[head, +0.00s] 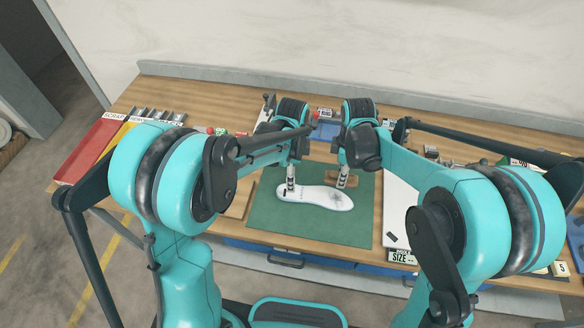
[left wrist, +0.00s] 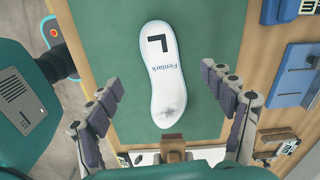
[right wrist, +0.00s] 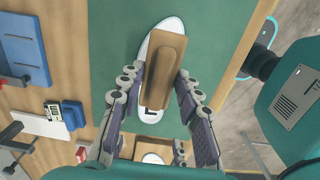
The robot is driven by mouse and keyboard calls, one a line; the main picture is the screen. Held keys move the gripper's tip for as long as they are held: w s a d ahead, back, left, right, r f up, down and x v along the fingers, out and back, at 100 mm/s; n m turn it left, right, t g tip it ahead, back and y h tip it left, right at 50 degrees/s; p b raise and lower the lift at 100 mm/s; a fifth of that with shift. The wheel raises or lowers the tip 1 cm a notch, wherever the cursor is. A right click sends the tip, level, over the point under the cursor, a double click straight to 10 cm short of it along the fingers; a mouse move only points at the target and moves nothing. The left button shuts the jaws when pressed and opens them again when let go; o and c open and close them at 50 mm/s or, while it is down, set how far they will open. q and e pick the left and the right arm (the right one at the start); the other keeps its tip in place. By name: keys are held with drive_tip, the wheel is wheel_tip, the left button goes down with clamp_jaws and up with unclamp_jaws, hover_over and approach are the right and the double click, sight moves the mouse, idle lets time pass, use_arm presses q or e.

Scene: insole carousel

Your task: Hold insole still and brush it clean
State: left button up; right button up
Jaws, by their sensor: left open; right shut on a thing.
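A white insole (head: 314,197) lies flat on a green mat (head: 265,220). The left wrist view shows the insole (left wrist: 168,75) with a black L, the word Fenlark and a dark grey smudge near its lower end. My left gripper (head: 291,186) is open over its left part in the head view; I cannot tell whether it touches. My right gripper (head: 342,182) is shut on a wooden brush (head: 350,180) at the insole's right part. In the right wrist view the brush (right wrist: 168,65) hides much of the insole, and its bristles are hidden.
A red tray (head: 92,148) stands at the bench's left. A white board (head: 398,205) and a SIZE sign (head: 402,257) are right of the mat. Blue holders (left wrist: 295,75) show in the left wrist view. The mat around the insole is clear.

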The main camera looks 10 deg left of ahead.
use_arm(q)
wheel_tip(320, 180, down, 10)
drive_tip(key=shift+r, duration=0.15)
idle(0.3)
drive_tip(key=c, duration=1.2)
